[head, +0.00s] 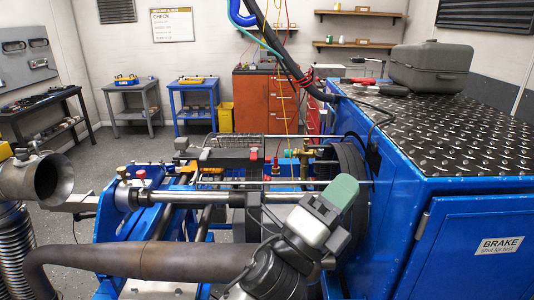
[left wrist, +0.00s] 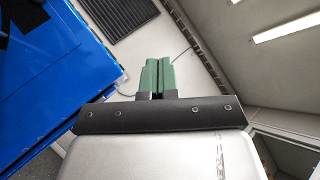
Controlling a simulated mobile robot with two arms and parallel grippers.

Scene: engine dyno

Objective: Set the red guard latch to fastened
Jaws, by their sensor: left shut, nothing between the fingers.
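My left gripper (head: 342,190) is in the lower middle of the head view, in front of the engine rig and left of the blue cabinet. Its green fingers are pressed together and empty; they also show shut in the left wrist view (left wrist: 159,76). A small red piece (head: 253,154) sits on the dark bar across the rig, up and left of the gripper and apart from it. I cannot tell whether this is the guard latch or how it is set. My right gripper is not in view.
The blue cabinet (head: 460,225) with a tread-plate top (head: 440,125) stands at the right. A grey case (head: 432,67) rests on it. A brown exhaust pipe (head: 140,258) crosses the lower left. A shiny shaft (head: 195,198) crosses the rig. Cables hang above the rig.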

